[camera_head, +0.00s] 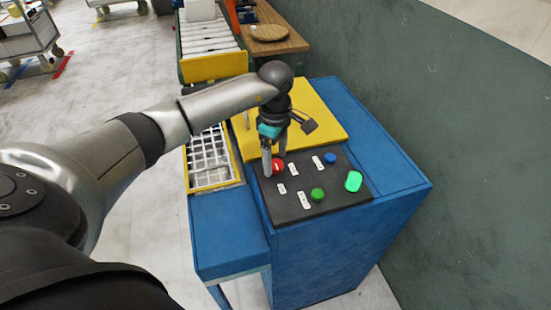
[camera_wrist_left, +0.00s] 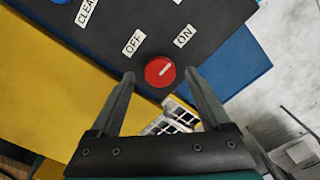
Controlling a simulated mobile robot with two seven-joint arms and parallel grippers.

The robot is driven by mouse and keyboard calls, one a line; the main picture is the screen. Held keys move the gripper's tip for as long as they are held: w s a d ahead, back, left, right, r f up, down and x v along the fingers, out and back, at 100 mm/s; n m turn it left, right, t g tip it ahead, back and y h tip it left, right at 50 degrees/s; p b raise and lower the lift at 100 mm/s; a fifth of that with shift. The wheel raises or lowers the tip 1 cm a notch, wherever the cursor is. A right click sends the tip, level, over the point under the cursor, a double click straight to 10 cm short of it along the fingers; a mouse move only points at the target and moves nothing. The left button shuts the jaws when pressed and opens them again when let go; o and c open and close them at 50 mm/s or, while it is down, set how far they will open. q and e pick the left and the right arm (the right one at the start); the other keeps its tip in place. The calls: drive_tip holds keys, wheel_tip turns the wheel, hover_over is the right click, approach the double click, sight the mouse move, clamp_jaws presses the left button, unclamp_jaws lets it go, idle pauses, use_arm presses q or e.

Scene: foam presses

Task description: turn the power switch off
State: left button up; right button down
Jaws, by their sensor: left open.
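The power switch is a round red knob (camera_head: 279,164) on the black control panel (camera_head: 330,196) of the blue machine. In the left wrist view the red knob (camera_wrist_left: 159,71) shows a white mark pointing up and right, toward the ON label (camera_wrist_left: 185,35). The OFF label (camera_wrist_left: 134,41) is up and left of it. My left gripper (camera_head: 271,166) is open over the knob. In the left wrist view its fingertips (camera_wrist_left: 160,75) lie on either side of the knob; I cannot tell whether they touch it. My right gripper is not in view.
A blue button (camera_head: 330,158), a green button (camera_head: 318,195) and a bright green pad (camera_head: 354,181) share the panel. A white grid (camera_head: 210,160) lies left of the panel.

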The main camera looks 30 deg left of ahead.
use_arm(q)
drive_tip(key=shift+f, duration=0.6)
clamp_jaws()
idle(0.3)
